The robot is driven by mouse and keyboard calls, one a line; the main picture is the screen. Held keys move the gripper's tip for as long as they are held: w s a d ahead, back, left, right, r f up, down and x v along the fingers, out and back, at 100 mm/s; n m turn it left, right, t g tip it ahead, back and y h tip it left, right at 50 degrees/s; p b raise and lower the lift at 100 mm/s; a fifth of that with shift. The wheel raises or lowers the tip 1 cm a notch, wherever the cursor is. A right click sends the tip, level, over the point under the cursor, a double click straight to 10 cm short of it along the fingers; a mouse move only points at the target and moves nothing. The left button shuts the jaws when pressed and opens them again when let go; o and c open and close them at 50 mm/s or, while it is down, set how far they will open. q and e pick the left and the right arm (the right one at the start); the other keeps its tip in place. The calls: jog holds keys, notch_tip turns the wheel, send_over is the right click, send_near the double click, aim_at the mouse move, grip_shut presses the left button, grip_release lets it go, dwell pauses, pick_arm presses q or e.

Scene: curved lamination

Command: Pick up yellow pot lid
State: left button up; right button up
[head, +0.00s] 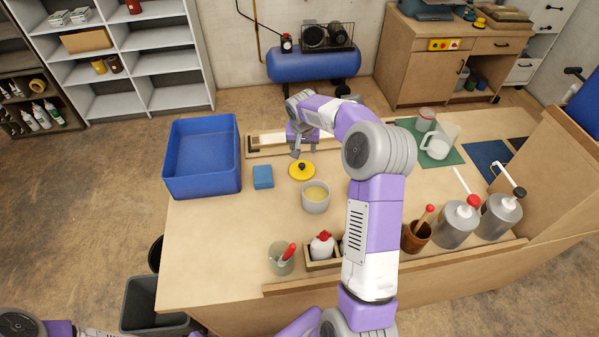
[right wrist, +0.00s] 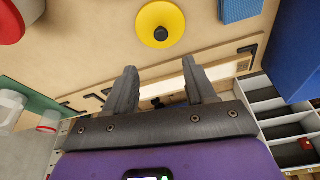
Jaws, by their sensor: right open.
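The yellow pot lid (head: 302,170) is a round disc with a black knob, lying flat on the wooden table. It also shows in the right wrist view (right wrist: 152,20), near the top middle, beyond the fingertips. My right gripper (head: 296,153) is open and empty, just behind the lid in the head view and apart from it. Its two spread fingers show in the right wrist view (right wrist: 158,72). The pot (head: 316,198), with pale yellow contents, stands uncovered in front of the lid. My left gripper is not in view; only part of its arm shows at the bottom left.
A blue block (head: 263,177) lies left of the lid, beside a large blue bin (head: 202,190). A wooden strip fixture (head: 262,144) lies behind. Bare tabletop surrounds the lid.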

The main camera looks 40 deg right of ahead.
aim_at(302, 165)
jog(key=b+x, duration=0.1)
jog(key=x, duration=0.2)
jog(key=b+x, duration=0.1)
jog(key=x, duration=0.3)
jog(key=b+x, duration=0.1)
jog(key=x, duration=0.3)
jog(key=shift+s+a+f+b, duration=0.1)
jog(key=shift+a+f+b, duration=0.15)
jog(key=shift+a+b, duration=0.05)
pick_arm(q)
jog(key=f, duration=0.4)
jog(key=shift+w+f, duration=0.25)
pick_arm(e)
grip_shut()
